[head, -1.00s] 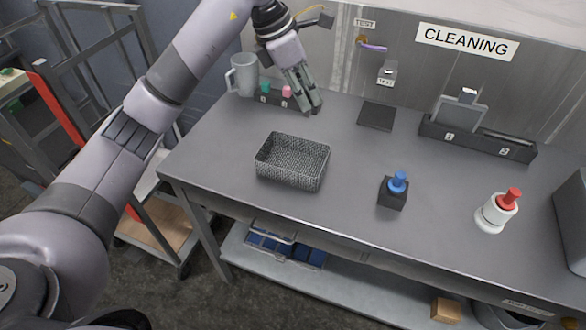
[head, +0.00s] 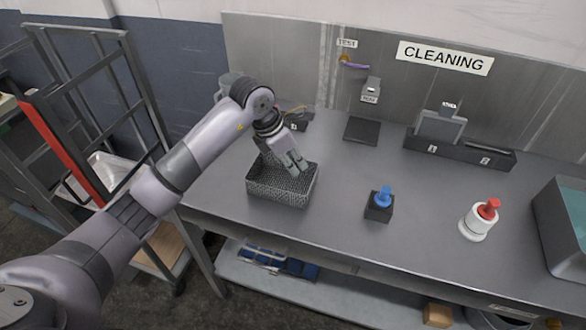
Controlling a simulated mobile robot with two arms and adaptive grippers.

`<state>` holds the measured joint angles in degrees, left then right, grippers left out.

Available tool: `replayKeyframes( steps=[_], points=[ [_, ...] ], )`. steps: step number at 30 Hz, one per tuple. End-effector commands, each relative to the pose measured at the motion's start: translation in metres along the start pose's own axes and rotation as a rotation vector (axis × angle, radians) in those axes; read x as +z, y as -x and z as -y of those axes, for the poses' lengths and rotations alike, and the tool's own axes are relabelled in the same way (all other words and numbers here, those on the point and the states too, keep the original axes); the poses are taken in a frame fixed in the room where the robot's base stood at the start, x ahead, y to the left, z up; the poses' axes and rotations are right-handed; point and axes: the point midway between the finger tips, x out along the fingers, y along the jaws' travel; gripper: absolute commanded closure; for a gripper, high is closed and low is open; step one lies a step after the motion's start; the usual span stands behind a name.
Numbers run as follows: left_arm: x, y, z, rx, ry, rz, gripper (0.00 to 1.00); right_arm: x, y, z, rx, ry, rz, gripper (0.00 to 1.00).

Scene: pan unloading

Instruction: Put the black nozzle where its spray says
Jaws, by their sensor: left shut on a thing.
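My left gripper (head: 295,167) points down at the far right part of the grey mesh basket (head: 278,198), its fingertips over or just inside the rim. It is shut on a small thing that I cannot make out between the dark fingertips. I cannot pick out the black nozzle for certain. A black square bottle with a blue spray top (head: 381,205) stands right of the basket. A white round bottle with a red top (head: 480,219) stands further right. My right gripper is not in view.
A dark pad (head: 361,131) lies at the back. A long black holder (head: 459,148) numbered 1 and 2 stands under the CLEANING sign (head: 445,58). A grey-teal bin (head: 570,225) is at far right.

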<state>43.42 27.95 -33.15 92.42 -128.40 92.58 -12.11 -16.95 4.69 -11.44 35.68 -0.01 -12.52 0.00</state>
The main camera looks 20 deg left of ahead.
Motion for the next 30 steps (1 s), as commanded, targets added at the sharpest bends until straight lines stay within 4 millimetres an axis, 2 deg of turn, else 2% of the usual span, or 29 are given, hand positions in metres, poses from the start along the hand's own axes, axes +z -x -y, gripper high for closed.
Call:
replayKeyframes(
  steps=[9, 20, 21, 30],
  points=[
    [-0.015, -0.036, 0.001, -0.003, 0.002, -0.001, 1.00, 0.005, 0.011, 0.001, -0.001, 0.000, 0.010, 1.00],
    [-0.018, -0.043, 0.000, 0.001, -0.001, 0.000, 1.00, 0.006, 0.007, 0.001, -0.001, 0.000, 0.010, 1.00],
    [-0.018, -0.043, 0.000, 0.001, -0.001, 0.000, 0.80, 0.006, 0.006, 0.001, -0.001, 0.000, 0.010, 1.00],
    [-0.018, -0.042, 0.000, 0.000, -0.001, -0.001, 0.61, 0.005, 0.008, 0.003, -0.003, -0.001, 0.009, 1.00]
  ],
)
